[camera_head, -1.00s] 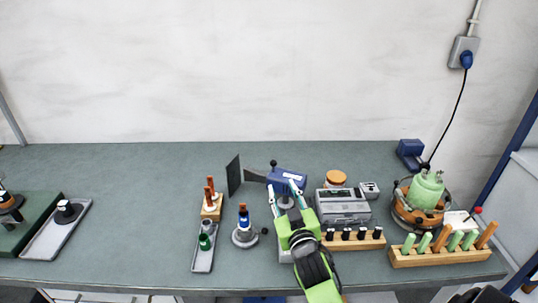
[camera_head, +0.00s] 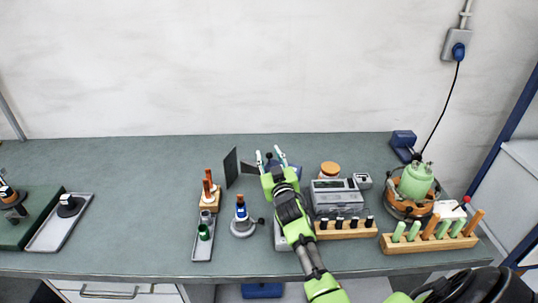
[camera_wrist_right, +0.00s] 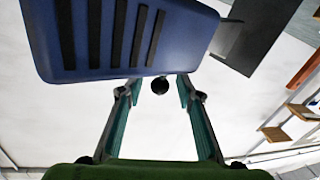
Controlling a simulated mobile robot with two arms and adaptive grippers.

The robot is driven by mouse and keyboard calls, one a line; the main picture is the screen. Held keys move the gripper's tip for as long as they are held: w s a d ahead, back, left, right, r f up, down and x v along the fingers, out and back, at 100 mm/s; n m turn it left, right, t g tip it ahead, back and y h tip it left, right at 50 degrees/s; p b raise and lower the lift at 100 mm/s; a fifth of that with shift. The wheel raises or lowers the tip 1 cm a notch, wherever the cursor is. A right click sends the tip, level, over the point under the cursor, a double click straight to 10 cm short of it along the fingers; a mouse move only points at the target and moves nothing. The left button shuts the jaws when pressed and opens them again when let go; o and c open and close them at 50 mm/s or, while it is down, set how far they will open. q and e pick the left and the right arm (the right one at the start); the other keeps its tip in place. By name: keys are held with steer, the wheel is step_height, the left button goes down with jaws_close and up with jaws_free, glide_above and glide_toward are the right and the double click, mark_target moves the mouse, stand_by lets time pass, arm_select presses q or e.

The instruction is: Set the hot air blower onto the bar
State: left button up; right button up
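The blue hot air blower (camera_head: 294,169) stands at the back middle of the bench, largely hidden behind my right gripper (camera_head: 269,153). In the right wrist view its blue body (camera_wrist_right: 100,45) with black slots fills the top, and a grey nozzle (camera_wrist_right: 226,38) points right towards a dark plate (camera_wrist_right: 262,30). The fingers of my right gripper are spread apart, with a black ball knob (camera_wrist_right: 160,85) showing between them. I cannot tell whether they touch anything. I cannot single out the bar with certainty. My left gripper is not in view.
A grey scale-like box (camera_head: 337,196) and a wooden block with black-topped pieces (camera_head: 345,232) stand right of my arm. A green pot in a copper-coloured ring (camera_head: 416,182) is farther right. A bottle on a round stand (camera_head: 242,219) is left. The bench's left middle is clear.

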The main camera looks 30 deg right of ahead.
jaws_close()
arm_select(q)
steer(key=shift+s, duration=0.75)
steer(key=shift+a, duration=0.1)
